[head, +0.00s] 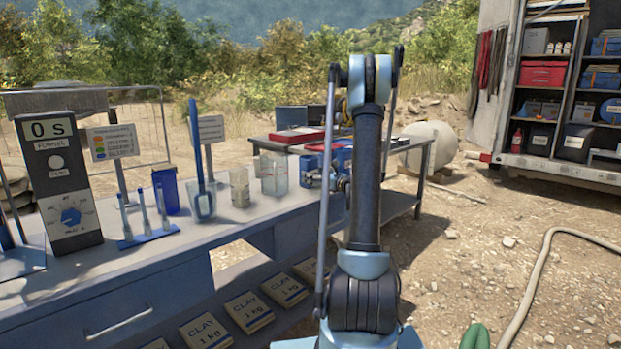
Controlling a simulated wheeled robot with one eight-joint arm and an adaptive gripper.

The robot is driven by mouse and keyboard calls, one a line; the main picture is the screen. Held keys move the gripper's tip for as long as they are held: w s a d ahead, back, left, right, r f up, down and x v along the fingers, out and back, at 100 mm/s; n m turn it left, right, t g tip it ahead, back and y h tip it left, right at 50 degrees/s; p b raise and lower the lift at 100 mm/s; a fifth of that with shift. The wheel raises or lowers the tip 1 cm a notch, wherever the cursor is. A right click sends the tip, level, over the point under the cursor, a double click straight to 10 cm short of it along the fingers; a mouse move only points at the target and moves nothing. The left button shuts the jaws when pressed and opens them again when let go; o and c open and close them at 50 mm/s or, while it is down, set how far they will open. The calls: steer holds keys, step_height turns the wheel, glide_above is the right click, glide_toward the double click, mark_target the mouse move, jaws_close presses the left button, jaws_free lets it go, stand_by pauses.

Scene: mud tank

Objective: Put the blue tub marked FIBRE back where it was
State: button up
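My arm stands upright in the middle of the head view and hides what is straight behind it. A small grey part, which looks like a piece of my gripper (341,183), shows just left of the arm at the far end of the near bench. Its fingers are too hidden to tell open from shut. A blue container with pale patches (311,171) stands beside it. No FIBRE lettering is readable, so I cannot tell whether this is the tub or whether my gripper touches it.
The grey bench (150,262) holds a timer box (60,185), a blue cup (166,191), a blue paddle (203,190), a beaker (240,188) and a clear jar (274,174). Clay bags (249,311) lie below. A hose (545,262) crosses open ground at right.

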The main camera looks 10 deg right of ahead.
steer(key=v, duration=0.8)
steer(key=shift+s+d, duration=0.25)
steer(key=shift+s, duration=0.05)
steer(key=s+a+n+g, duration=0.1)
steer(key=s+a+n, duration=0.1)
steer(key=a, duration=0.1)
steer(key=s+a+n+g, duration=0.2)
steer(key=s+a+n, duration=0.1)
steer(key=s+a+r+n+g, duration=0.1)
steer(key=s+a+n, duration=0.1)
steer(key=s+a, duration=0.1)
steer(key=shift+s+n+h, duration=0.2)
steer(key=shift+n+h, duration=0.1)
steer(key=shift+h, duration=0.1)
steer(key=s+a+f+n+g+h, duration=0.2)
steer(key=s+a+n+g, duration=0.25)
steer(key=s+n, duration=0.6)
steer(key=s+d+f+n+g+h, duration=0.1)
steer(key=s+d+f+n+h, duration=0.1)
steer(key=s, duration=0.7)
steer(key=s+d+f+n+g+h, duration=0.1)
steer(key=s+d+f+n+h, duration=0.1)
steer(key=s, duration=0.7)
steer(key=s+d+f+n+g+h, duration=0.2)
steer(key=s+f+n, duration=0.3)
steer(key=s, duration=0.5)
steer(key=shift+d+n+h, duration=0.4)
steer(key=shift+n+h, duration=0.5)
steer(key=shift+n, duration=0.05)
